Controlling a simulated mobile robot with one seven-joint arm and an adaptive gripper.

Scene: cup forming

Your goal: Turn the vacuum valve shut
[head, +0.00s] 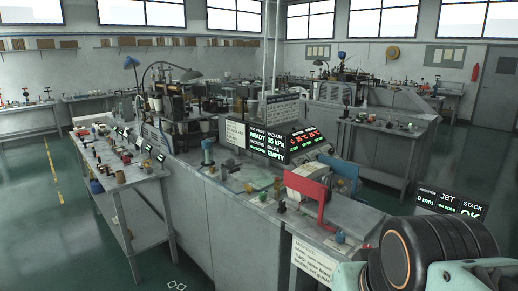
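I cannot tell for certain which part is the vacuum valve. My arm's black joint and pale green links fill the bottom right corner. My gripper is not in view.
A red frame (306,190) and a blue panel (338,177) rise from the bench. A side table (127,186) with many small items stands at left. Green floor (40,225) is clear at far left. A second display (450,204) stands behind my arm.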

